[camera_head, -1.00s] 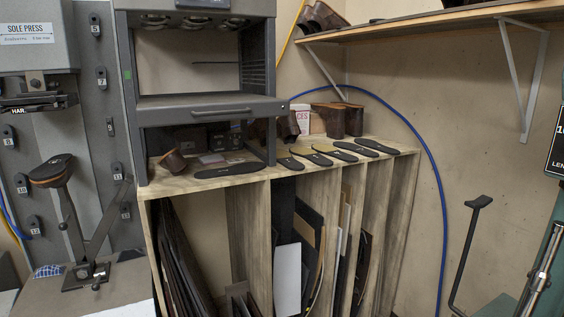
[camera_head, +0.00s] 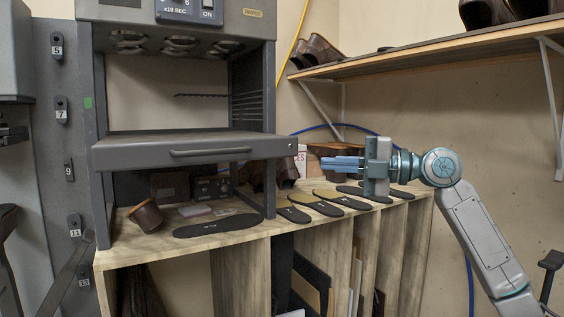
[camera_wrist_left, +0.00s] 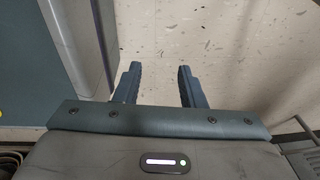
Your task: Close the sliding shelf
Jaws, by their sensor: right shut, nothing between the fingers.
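The sliding shelf (camera_head: 135,153) is a dark grey tray with a bar handle (camera_head: 210,153) on its front. It sticks out forward from the frame of the grey press machine (camera_head: 239,26), so it stands open. My right gripper (camera_head: 326,163) is shut and empty. It points left, just right of the shelf's right front corner, with a small gap between them in the picture. My left gripper shows only in the left wrist view (camera_wrist_left: 159,84). Its two fingers are apart with nothing between them, above a speckled floor.
Below the shelf, a wooden rack top (camera_head: 256,240) holds several dark soles, a brown cup-like item (camera_head: 147,216) and small boxes. Brown shoes stand behind my right gripper. A wooden wall shelf (camera_head: 420,54) hangs above at right. The space before the handle looks clear.

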